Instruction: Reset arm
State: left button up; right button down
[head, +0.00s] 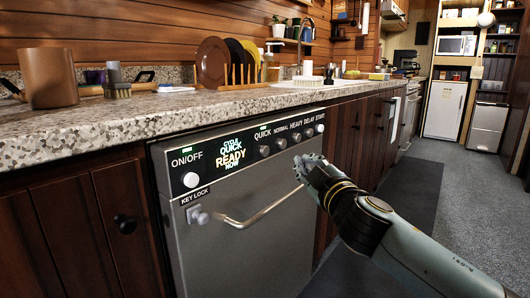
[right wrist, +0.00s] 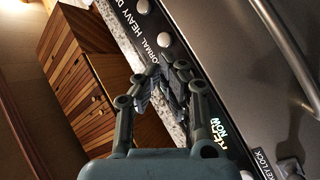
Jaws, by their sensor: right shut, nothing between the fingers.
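My right gripper (head: 312,170) reaches in from the lower right in the head view, in front of the dishwasher near the right end of its handle. I cannot tell whether it touches the handle. In the right wrist view, the fingers of the right gripper (right wrist: 165,75) are closed together with nothing between them. My left gripper is in neither view. The dishwasher (head: 240,262) is closed, with a curved metal handle (head: 262,213). The handle also shows at the upper right in the right wrist view (right wrist: 285,45).
A speckled countertop (head: 130,125) runs above the dishwasher, bearing a brown cup (head: 48,78), a brush (head: 116,83) and a rack of plates (head: 212,62). Dark wood cabinets (head: 75,235) flank the dishwasher. Open floor (head: 450,200) lies to the right, with a dark mat (head: 400,205).

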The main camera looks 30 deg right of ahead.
dwell(0.5)
